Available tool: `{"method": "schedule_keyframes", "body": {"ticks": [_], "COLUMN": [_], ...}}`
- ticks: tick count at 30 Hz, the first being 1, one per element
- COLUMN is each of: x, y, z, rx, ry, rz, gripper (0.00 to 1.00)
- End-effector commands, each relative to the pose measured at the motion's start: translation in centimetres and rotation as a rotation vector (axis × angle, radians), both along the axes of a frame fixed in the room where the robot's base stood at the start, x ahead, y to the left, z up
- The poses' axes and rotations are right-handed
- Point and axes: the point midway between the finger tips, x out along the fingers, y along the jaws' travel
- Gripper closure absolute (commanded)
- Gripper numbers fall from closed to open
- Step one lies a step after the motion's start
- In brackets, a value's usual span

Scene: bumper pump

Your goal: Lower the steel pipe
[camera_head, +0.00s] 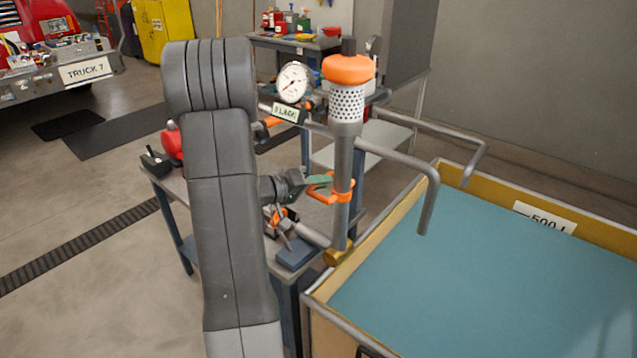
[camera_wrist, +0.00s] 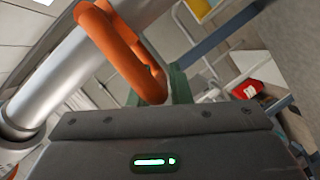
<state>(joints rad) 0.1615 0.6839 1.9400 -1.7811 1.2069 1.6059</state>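The steel pipe (camera_head: 343,185) stands upright at the tank's near left corner. Its top carries a perforated strainer (camera_head: 346,104) with an orange cap, and its lower end is just above or at a brass fitting (camera_head: 338,254); I cannot tell which. An orange handle (camera_head: 343,188) sticks out from its side. In the wrist view the pipe (camera_wrist: 70,65) runs diagonally and the orange handle (camera_wrist: 125,45) loops down to my green fingertips. My gripper (camera_head: 319,182) is at this handle, with green finger surfaces on both sides of it, and appears shut on it.
A tank (camera_head: 425,180) marked 500 L holds blue-green liquid. Bent grey pipes (camera_head: 430,200) reach over it. A gauge (camera_head: 292,82) with a label stands behind. The bench (camera_head: 180,190) bears a red object and tools. A cluttered workbench (camera_head: 300,42) is farther back.

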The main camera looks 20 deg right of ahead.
Motion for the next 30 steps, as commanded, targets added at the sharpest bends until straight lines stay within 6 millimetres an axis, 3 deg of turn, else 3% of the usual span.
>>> {"method": "schedule_keyframes", "body": {"ticks": [3,13,30], "x": [0.0,-0.4,-4.2], "y": [0.0,-0.3,-2.6], "z": [0.0,-0.2,0.4], "rx": [0.000,0.013,0.112], "ry": [0.000,-0.023,-0.193], "rz": [0.000,-0.002,-0.005], "gripper": [1.00,1.00,1.00]}}
